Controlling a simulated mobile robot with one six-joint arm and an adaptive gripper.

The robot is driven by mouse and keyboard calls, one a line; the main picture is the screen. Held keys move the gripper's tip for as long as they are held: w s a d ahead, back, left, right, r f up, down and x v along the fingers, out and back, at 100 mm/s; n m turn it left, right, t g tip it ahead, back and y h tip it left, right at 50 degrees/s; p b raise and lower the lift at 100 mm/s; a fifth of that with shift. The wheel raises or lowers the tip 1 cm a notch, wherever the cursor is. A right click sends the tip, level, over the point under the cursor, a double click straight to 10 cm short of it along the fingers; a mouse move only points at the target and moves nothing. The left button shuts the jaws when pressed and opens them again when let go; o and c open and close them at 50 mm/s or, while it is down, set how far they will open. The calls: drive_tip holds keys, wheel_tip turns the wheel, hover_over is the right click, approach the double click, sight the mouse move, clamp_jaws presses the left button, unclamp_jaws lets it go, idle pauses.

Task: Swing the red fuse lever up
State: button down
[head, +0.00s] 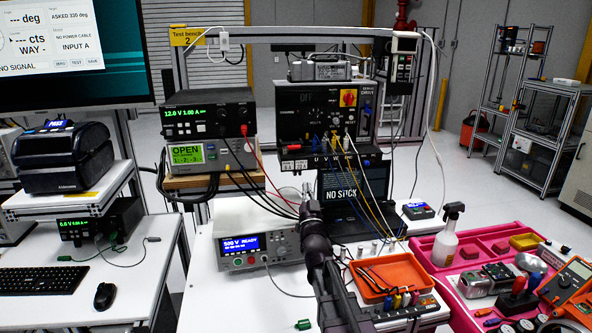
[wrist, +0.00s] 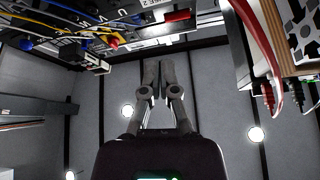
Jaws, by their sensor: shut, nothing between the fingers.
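The red fuse lever (head: 292,147) is a small red piece at the lower left of the black servo drive box (head: 312,112). It also shows as a red bar (wrist: 178,17) at the top of the wrist view, beside a pale lettered label. My gripper (head: 307,188) is below the drive and the lever in the head view, apart from them. In the wrist view my two grey fingers (wrist: 159,65) are together, empty, with the red bar above their tips. The lever's exact angle is too small to tell.
Blue, yellow and white cables (head: 350,165) hang from the drive to the right of my gripper. A red lead (wrist: 258,45) hangs near a wooden shelf (wrist: 295,72).

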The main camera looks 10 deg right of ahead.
drive_tip(key=n, duration=0.1)
drive_tip(key=a+n+y, duration=0.1)
drive_tip(key=s+n+b, duration=0.1)
drive_tip(key=shift+a+f+n+t+y, duration=0.3)
drive_tip(key=shift+f+n+t, duration=0.1)
drive_tip(key=shift+w, duration=0.1)
drive_tip(key=p, duration=0.8)
approach(292, 143)
drive_tip(key=shift+w+d+r, duration=0.1)
drive_tip(key=shift+w+r, duration=0.45)
drive_tip(key=shift+r, duration=0.35)
drive_tip(key=shift+w+r, duration=0.6)
drive_tip(key=shift+r, duration=0.35)
drive_tip(key=shift+a+r, duration=0.1)
drive_tip(key=shift+a, duration=0.1)
